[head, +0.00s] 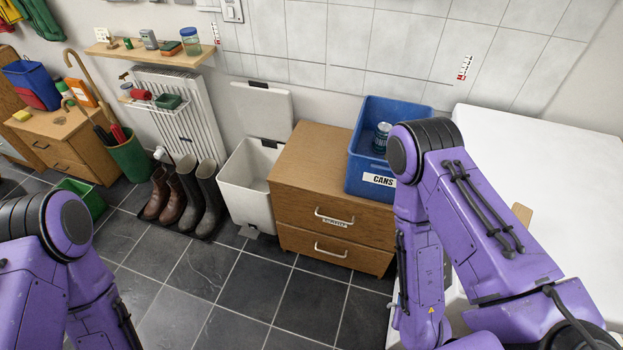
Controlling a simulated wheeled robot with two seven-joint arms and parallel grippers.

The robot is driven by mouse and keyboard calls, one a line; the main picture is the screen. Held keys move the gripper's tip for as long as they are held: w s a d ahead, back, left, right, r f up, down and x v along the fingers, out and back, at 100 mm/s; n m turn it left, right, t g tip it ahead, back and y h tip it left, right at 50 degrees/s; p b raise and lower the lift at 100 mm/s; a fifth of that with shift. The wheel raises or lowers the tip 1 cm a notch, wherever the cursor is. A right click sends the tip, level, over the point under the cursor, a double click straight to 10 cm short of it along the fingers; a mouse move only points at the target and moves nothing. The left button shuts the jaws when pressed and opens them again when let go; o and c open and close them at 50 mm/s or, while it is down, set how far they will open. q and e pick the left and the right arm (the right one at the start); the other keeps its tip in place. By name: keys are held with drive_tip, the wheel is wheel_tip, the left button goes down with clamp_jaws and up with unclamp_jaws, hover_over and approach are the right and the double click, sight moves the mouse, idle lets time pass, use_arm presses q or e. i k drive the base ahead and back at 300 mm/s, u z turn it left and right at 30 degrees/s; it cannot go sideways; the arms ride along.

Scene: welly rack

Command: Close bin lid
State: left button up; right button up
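A white bin (241,194) stands on the floor between the boots and the wooden drawer unit. Its pale lid (262,109) is swung up and back, standing roughly upright behind the bin against the wall. The bin's mouth is open, and a small pedal shows at its front foot. My purple left arm comes in at the lower left and my purple right arm at the right, both well apart from the bin. Neither gripper shows in the head view.
A wooden drawer unit (327,215) stands right of the bin, with a blue crate (362,133) labelled CANS on it. Boots (187,194) stand left of the bin, before a radiator (195,112). A white surface (550,170) is at the right. The tiled floor (250,290) in front is clear.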

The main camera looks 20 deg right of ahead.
sight(266, 112)
drive_tip(key=z, duration=0.1)
drive_tip(key=i, duration=1)
drive_tip(key=k, duration=0.5)
drive_tip(key=u, duration=0.3)
